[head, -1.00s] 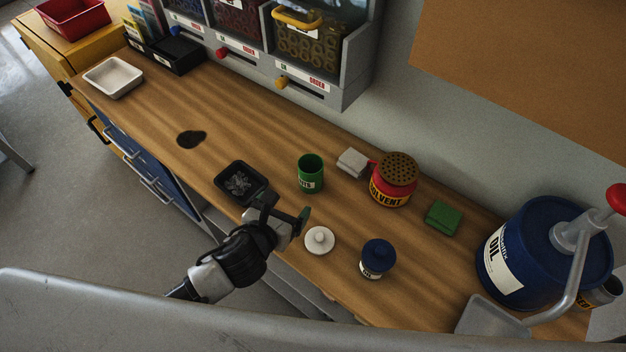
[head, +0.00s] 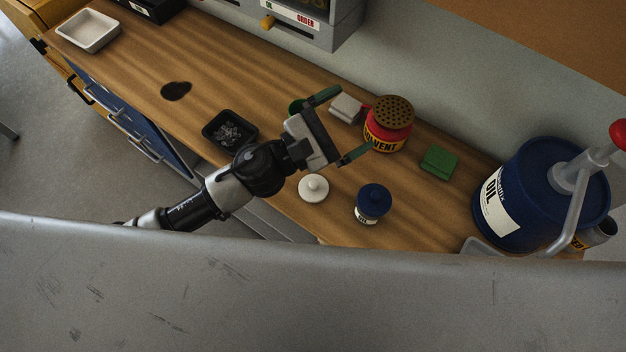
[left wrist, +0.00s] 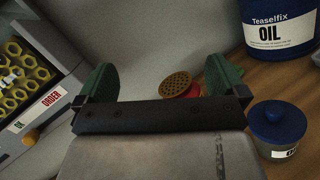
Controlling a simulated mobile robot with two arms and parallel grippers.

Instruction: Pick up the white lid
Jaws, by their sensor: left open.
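The white lid (head: 313,188), round with a knob on top, lies flat on the wooden workbench (head: 200,70) near its front edge. It does not show in the left wrist view. My left gripper (head: 340,124) is open and empty above the bench, behind the lid in the head view. Its green-tipped fingers are spread wide, and they also show in the left wrist view (left wrist: 152,86). My right gripper is not in view.
A small blue-lidded jar (head: 372,203) stands right of the lid. A red solvent can (head: 388,124), grey block (head: 346,108), green block (head: 439,162) and large oil drum (head: 540,195) stand farther back and right. A black tray (head: 230,130) lies left.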

